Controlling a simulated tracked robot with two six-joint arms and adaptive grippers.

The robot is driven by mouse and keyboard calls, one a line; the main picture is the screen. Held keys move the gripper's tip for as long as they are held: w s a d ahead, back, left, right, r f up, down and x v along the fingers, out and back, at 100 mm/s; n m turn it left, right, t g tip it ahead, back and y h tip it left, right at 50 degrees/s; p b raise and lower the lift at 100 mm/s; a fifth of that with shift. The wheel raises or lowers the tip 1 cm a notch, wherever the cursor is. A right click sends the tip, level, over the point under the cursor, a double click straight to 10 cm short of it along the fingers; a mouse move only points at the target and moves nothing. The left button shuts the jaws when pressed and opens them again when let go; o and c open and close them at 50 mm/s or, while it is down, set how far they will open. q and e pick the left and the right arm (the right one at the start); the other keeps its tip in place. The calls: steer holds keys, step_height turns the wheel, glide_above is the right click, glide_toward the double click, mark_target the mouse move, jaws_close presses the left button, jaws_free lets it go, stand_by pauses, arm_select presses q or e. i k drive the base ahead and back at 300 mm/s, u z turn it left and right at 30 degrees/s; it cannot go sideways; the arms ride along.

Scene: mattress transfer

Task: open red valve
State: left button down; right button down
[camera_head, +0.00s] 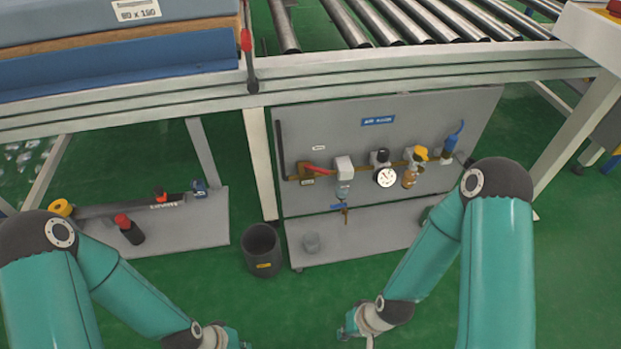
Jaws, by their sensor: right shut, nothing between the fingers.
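The red valve (318,170) is a small red lever on a brass pipe fitting. It sits at the left of the pipe line on a grey upright panel (300,235) under the conveyor frame. The lever lies tilted, sloping slightly down to the right. My right arm comes in from the right, and its gripper (369,342) is at the bottom edge, mostly cut off. It is shut and empty, well below and apart from the valve. My left arm reaches the bottom edge left of centre; its gripper is out of the picture.
A round gauge (386,177), a yellow-topped fitting (411,168) and a blue fitting (451,145) continue along the pipe. A dark bin (262,249) stands left of the panel. A low shelf (205,232) holds tools. Conveyor rollers (345,22) and mattresses (120,65) are above.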

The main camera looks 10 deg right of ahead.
mark_target(307, 168)
steer(key=z, duration=0.05)
steer(key=i, duration=1)
steer(key=u, duration=0.05)
